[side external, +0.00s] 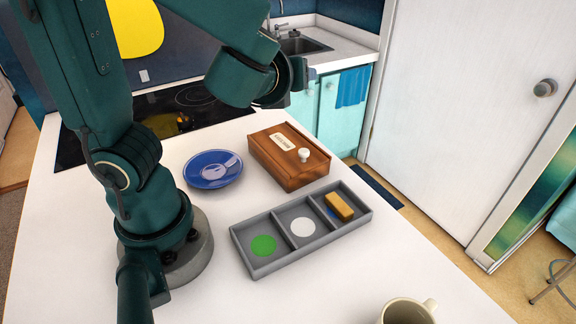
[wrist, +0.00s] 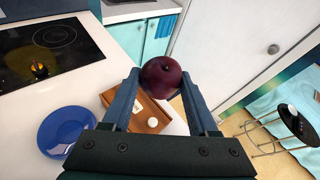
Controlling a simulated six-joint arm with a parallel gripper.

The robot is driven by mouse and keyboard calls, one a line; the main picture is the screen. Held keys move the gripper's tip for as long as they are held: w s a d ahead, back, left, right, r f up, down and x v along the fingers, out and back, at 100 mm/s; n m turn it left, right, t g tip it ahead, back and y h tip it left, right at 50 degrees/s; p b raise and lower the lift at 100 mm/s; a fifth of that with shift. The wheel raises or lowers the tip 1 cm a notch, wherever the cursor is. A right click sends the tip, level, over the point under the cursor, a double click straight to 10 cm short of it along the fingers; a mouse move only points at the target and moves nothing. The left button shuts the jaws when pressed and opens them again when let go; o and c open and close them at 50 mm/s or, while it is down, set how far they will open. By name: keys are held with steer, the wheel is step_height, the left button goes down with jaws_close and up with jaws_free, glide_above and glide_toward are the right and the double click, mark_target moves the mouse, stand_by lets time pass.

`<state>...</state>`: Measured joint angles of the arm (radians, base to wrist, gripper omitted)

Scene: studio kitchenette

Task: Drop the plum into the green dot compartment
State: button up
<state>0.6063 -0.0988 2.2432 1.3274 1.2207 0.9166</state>
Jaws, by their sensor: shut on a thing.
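The dark purple plum (wrist: 160,74) is held between the fingertips of my gripper (wrist: 160,80) in the wrist view. My gripper is shut on it, raised above the counter. The grey tray (side external: 312,243) lies on the counter with three compartments in a row. The green dot compartment (side external: 263,245) is at the left end and is empty. The middle compartment has a white dot (side external: 302,227) and is empty. The tray does not show in the wrist view.
A yellow block (side external: 339,206) lies in the right compartment, partly over a blue dot. A wooden box (side external: 290,170) with a white knob stands behind the tray. A blue saucer (side external: 213,169) is left of the box. A cream mug (side external: 407,311) stands at the front edge.

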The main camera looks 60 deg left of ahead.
steer(key=w+d+r+m+t+h, duration=0.3)
steer(key=d+r+m+h, duration=0.1)
steer(key=r+m+h, duration=0.15)
steer(key=w+d+f+m+g+h, duration=0.1)
steer(key=w+d+f+m+h, duration=0.25)
steer(key=f+m+h, duration=0.7)
steer(key=s+d+f+m+g+h, duration=0.2)
steer(key=s+f+m+g+h, duration=0.2)
steer(key=s+f+h, duration=0.15)
steer(key=s+d+r+m+g+h, duration=0.2)
steer(key=s+m+g, duration=0.5)
steer(key=s, duration=0.6)
steer(key=shift+d+f, duration=0.2)
steer(key=shift+f, duration=2.75)
